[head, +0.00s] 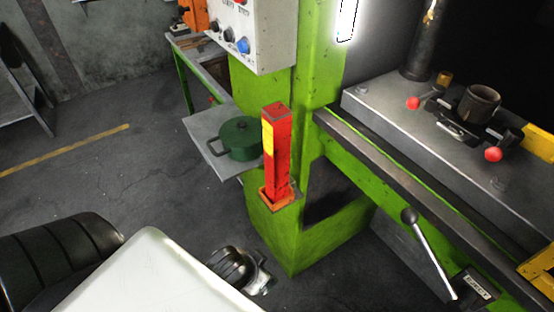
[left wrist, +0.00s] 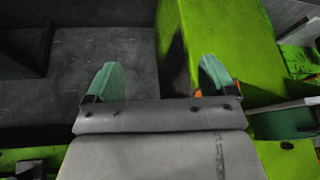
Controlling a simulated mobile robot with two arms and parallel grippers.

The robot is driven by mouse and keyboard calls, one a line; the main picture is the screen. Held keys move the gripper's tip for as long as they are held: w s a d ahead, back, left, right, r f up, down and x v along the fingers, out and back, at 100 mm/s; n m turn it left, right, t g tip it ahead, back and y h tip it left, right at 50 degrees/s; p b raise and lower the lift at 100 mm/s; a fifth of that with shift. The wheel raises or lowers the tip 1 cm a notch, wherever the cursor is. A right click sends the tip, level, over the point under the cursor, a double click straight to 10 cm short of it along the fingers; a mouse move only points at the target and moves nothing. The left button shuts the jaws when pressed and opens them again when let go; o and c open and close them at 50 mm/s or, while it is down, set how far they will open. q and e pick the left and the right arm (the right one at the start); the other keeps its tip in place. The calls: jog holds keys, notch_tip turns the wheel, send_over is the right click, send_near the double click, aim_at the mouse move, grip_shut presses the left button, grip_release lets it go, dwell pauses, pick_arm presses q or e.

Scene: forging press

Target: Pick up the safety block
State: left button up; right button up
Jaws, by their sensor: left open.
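The safety block (head: 276,155) is a tall red bar with a yellow label. In the head view it stands upright in an orange holder (head: 280,196) on the side of the green press, near the middle. My left gripper (left wrist: 158,72) shows in the left wrist view with its two green fingertips wide apart and nothing between them. A small bit of orange shows by the right finger there; I cannot tell what it belongs to. The block is not clearly seen in that view. My right gripper is in neither view.
A grey shelf (head: 206,140) with a green pot (head: 239,138) is just left of the block. A control box (head: 240,35) hangs above. A lever (head: 430,255) and the press bed (head: 385,110) are at right. Open floor lies at left.

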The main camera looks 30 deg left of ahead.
pick_arm(q)
jog(key=w+a+r+t+h, duration=0.2)
jog(key=w+a+r+t, duration=0.4)
jog(key=w+a+t, duration=0.3)
jog(key=m+t+h, duration=0.3)
jog(key=h, duration=0.2)
send_near(269, 162)
jog(key=w, duration=0.3)
jog(key=x, duration=0.4)
jog(key=shift+w+d+r+p, duration=0.2)
jog(key=shift+d+p, duration=0.15)
jog(key=shift+p, duration=0.05)
jog(key=shift+w+d+r+p, duration=0.1)
jog(key=shift+w+d+p, duration=0.2)
jog(key=shift+w, duration=0.1)
jog(key=p+x, duration=0.1)
jog(key=x, duration=0.2)
jog(key=shift+w+d, duration=0.1)
jog(key=shift+w, duration=0.05)
jog(key=shift+w+d+f, duration=0.2)
jog(key=shift+w+f, duration=0.05)
jog(key=shift+w, duration=0.2)
jog(key=shift+c, duration=0.3)
